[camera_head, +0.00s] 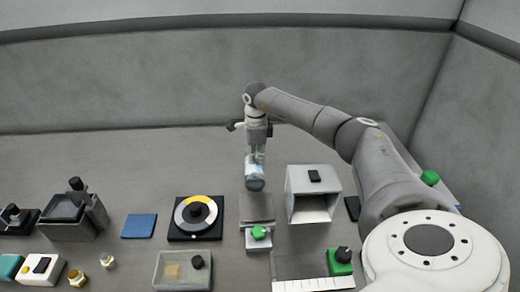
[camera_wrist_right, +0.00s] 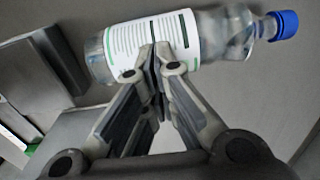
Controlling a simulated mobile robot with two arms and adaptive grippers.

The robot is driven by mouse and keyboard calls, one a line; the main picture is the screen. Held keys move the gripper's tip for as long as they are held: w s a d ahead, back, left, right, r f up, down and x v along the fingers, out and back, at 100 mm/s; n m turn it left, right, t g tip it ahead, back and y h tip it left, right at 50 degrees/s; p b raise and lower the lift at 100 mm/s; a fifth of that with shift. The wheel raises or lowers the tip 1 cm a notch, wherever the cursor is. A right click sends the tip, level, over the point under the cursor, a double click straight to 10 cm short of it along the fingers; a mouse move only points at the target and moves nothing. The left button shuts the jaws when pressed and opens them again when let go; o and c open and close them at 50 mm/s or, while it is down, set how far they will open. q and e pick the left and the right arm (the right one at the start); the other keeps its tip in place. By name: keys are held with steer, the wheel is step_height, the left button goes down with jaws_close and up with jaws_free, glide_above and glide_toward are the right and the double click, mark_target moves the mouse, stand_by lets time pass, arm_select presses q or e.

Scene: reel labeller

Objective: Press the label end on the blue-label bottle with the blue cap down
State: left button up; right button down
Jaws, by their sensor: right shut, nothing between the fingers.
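The bottle (camera_wrist_right: 225,33) lies across the top of the right wrist view, clear, with a blue cap (camera_wrist_right: 285,24) at the right. Its label (camera_wrist_right: 150,38) looks white with dark print and green stripes, not plainly blue. In the head view the bottle (camera_head: 255,172) is small, just below my right gripper (camera_head: 256,153). The right gripper's fingers are shut with nothing between them, and the fingertips (camera_wrist_right: 161,50) overlap the label's lower side. I cannot tell whether they touch it. My left gripper is not in view.
A grey block with a green knob (camera_head: 259,232) stands in front of the bottle. An open grey box (camera_head: 292,194) is to its right. A yellow-and-black dial (camera_head: 182,232), a blue pad (camera_head: 139,226) and a clear tray (camera_head: 160,283) are to the left. The table behind is clear.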

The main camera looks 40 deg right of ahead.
steer(key=shift+s+d+f, duration=0.2)
steer(key=shift+s+d, duration=0.2)
steer(key=shift+s, duration=0.1)
stand_by(0.8)
steer(key=shift+r, duration=0.15)
steer(key=shift+w+r+p, duration=0.1)
steer(key=shift+r+p, duration=2.3)
steer(key=shift+r, duration=0.6)
steer(key=shift+f, duration=0.1)
